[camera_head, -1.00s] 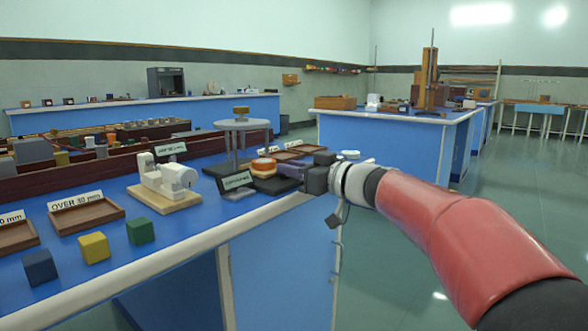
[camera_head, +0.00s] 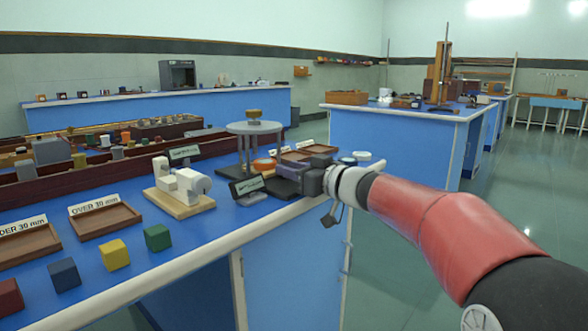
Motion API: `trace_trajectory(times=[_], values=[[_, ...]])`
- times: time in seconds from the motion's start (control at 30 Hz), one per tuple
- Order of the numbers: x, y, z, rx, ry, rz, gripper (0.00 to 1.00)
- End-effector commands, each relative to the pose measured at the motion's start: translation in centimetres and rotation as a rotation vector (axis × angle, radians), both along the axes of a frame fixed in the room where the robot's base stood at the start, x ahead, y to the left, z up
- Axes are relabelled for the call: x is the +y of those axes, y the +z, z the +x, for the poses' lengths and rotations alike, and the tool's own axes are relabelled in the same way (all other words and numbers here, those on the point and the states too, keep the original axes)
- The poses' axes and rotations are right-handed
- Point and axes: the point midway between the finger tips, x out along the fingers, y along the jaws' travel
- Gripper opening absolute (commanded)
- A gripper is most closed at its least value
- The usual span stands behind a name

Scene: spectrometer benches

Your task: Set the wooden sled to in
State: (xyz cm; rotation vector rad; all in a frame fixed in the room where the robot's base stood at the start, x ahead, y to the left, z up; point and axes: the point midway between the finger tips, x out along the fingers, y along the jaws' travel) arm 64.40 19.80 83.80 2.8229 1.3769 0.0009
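I cannot make out for certain which thing is the wooden sled. A white instrument (camera_head: 183,184) stands on a light wooden base (camera_head: 180,204) on the near blue bench. A tall wooden apparatus (camera_head: 438,76) stands on the bench at the back right. My gripper (camera_head: 312,180) is over the right end of the near bench, beside dark blocks and a small dark sign (camera_head: 246,187). It is seen from behind and small, so its fingers and anything between them cannot be told.
Wooden trays (camera_head: 105,220) with size labels and several coloured cubes, one green (camera_head: 158,237), lie along the near bench (camera_head: 200,238). A round grey stand (camera_head: 254,128) rises near my gripper. Another blue bench (camera_head: 400,141) stands behind.

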Motion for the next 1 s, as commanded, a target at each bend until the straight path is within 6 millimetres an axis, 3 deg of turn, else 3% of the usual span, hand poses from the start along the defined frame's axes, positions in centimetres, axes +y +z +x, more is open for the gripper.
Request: trace_trajectory(times=[0.1,0.43,0.8,1.0], values=[[0.0,0.0,0.0,0.000,0.000,0.000,0.44],[-0.4,0.1,-0.3,0.000,-0.001,0.000,0.44],[-5.1,0.1,-3.9,0.000,-0.002,0.000,0.44],[-6.2,0.0,-4.8,0.000,-0.001,0.000,0.44]])
